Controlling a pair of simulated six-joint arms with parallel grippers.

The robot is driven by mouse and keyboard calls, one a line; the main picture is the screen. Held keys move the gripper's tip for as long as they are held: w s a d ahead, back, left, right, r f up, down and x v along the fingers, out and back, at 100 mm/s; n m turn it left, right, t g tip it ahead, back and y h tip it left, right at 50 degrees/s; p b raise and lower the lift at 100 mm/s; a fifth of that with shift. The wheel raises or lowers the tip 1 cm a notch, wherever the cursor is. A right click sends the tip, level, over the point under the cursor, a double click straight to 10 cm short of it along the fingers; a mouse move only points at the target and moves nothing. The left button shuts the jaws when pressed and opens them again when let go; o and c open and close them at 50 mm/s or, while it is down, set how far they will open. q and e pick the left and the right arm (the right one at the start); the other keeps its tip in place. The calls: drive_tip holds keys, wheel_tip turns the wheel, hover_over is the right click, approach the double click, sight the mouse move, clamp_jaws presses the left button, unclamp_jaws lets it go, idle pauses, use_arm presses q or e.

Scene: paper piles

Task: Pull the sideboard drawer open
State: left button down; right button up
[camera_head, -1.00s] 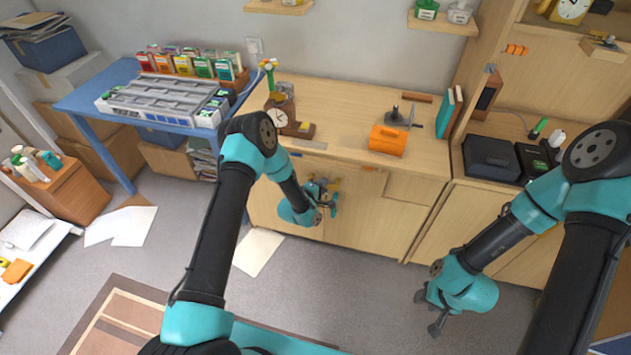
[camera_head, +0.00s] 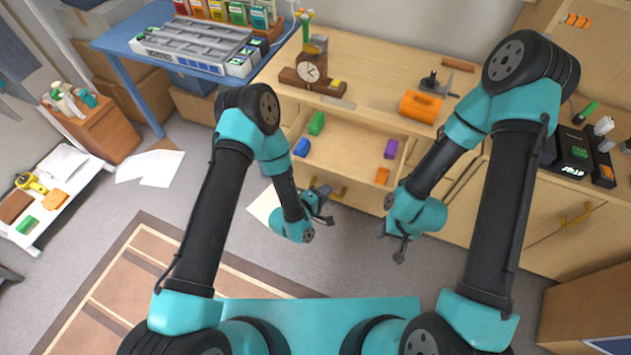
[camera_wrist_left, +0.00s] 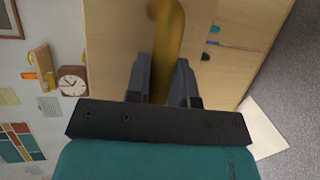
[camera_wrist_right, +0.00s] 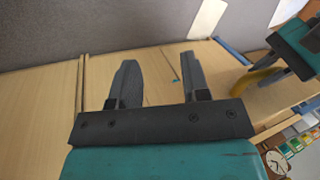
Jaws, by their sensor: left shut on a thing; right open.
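The sideboard drawer (camera_head: 345,155) is pulled out, and its inside shows in the head view. It holds a green block (camera_head: 316,123), a blue block (camera_head: 301,147), a purple block (camera_head: 391,149) and an orange block (camera_head: 382,175). My left gripper (camera_head: 325,200) is at the drawer front, shut on the yellow drawer handle. In the left wrist view the handle (camera_wrist_left: 166,35) passes between the fingers. The handle (camera_wrist_right: 262,78) also shows in the right wrist view. My right gripper (camera_head: 392,243) is open and empty, right of the left one and in front of the sideboard.
The sideboard top (camera_head: 375,75) carries a wooden clock (camera_head: 310,70), an orange case (camera_head: 420,106) and a dark metal tool (camera_head: 432,84). A blue table (camera_head: 125,42) stands at the left.

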use_arm(q)
drive_tip(key=shift+s+a, duration=0.2)
drive_tip(key=shift+s, duration=0.2)
drive_tip(key=c, duration=1)
unclamp_jaws()
drive_tip(key=shift+s, duration=0.1)
